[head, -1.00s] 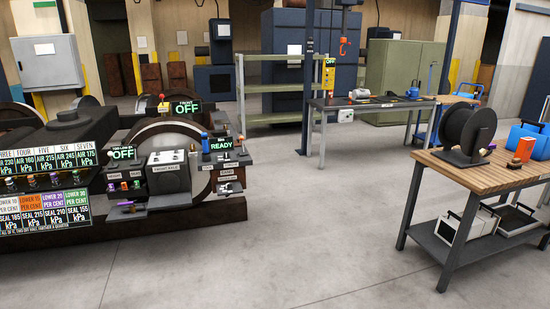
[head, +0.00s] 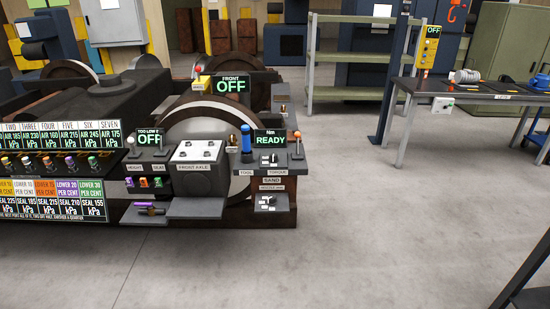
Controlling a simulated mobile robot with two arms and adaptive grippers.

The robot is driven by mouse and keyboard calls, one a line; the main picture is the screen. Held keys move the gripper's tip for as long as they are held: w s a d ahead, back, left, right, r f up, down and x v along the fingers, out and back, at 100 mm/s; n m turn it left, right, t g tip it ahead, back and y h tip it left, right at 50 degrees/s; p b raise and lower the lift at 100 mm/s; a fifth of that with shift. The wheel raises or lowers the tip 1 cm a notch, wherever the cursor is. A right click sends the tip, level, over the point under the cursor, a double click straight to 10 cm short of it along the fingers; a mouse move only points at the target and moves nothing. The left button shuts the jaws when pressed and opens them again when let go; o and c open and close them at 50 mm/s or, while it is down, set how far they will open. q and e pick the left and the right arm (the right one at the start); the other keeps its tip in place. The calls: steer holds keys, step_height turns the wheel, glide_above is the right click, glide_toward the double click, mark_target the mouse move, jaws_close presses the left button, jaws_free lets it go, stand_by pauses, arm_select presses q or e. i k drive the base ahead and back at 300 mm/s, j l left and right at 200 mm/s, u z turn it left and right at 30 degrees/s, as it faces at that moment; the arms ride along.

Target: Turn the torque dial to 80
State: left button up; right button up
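A small panel labelled TORQUE (head: 277,172) sits at the right end of the railcar bench in the head view. Above it a green display (head: 271,138) reads Nm READY. A blue-handled tool (head: 246,142) stands upright left of the display, over a TOOL label. An orange-tipped lever (head: 297,145) stands right of the display. I cannot make out a dial face or its setting at this size. Neither of my grippers is in view.
A row of gauges and labels (head: 55,197) runs further left. Open floor lies in front and right. A dark workbench (head: 480,88) stands at the right.

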mark_target(273, 158)
steer(key=i+u, duration=0.1)
steer(key=i, duration=0.4)
steer(key=i+l+u, duration=0.1)
steer(key=i, duration=0.35)
